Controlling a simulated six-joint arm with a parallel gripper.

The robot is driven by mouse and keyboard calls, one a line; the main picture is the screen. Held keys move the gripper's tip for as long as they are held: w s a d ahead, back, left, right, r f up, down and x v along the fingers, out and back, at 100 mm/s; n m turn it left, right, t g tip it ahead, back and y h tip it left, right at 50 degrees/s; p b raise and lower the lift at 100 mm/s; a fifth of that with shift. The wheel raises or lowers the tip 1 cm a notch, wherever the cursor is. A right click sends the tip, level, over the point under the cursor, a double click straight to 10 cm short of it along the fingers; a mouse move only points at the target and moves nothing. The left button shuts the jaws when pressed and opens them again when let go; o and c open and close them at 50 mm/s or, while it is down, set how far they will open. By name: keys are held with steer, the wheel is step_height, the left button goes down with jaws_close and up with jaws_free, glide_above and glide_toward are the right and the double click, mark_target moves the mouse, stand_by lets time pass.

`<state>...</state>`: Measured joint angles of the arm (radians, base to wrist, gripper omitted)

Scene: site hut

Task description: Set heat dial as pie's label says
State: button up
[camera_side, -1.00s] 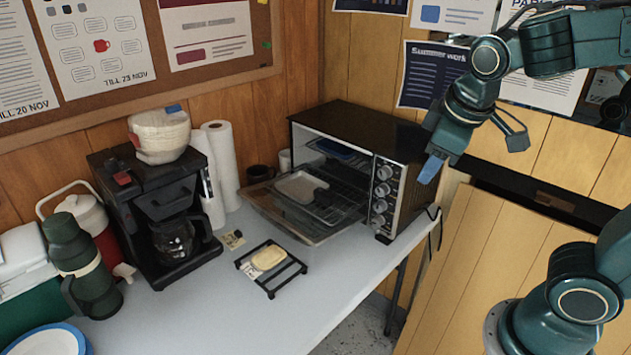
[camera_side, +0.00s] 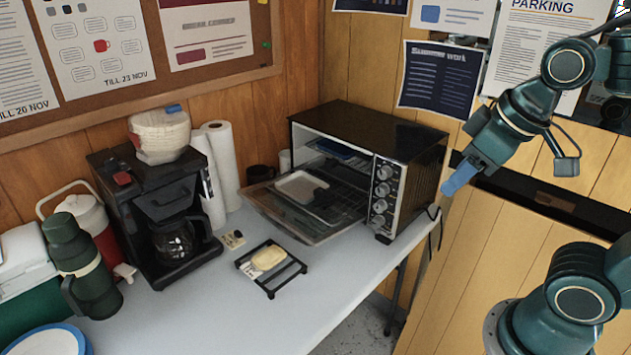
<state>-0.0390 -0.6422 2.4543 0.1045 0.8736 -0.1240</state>
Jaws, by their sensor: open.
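The toaster oven (camera_side: 400,134) stands at the back right of the table with its glass door (camera_side: 285,225) lowered open. A column of dials (camera_side: 381,190) runs down its right front panel; their markings are too small to read. A pale pie (camera_side: 269,258) sits on a black wire rack (camera_side: 290,276) in front of the oven. A small pale label shows at the pie's left edge, its text unreadable. My gripper (camera_side: 452,186), with blue fingertips, hangs in the air to the right of the oven, apart from the dials. It is open and empty.
A coffee maker (camera_side: 140,205), paper towel rolls (camera_side: 222,165), a green flask (camera_side: 82,265) and a red-and-white jug (camera_side: 90,215) stand left. A small card (camera_side: 232,240) lies behind the rack. The table front (camera_side: 215,315) is clear.

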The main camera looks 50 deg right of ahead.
steer(key=shift+w, duration=0.1)
stand_by(0.3)
steer(key=m+g, duration=0.4)
steer(key=m, duration=1.5)
glide_above(385, 169)
steer(key=s, duration=0.1)
steer(key=f, duration=0.2)
steer(key=shift+r+y, duration=0.2)
steer(key=shift+y, duration=0.1)
steer(key=shift+f, duration=0.1)
steer(key=f, duration=0.9)
steer(key=w+f, duration=0.1)
steer(key=f, duration=0.3)
steer(key=shift+f, duration=0.3)
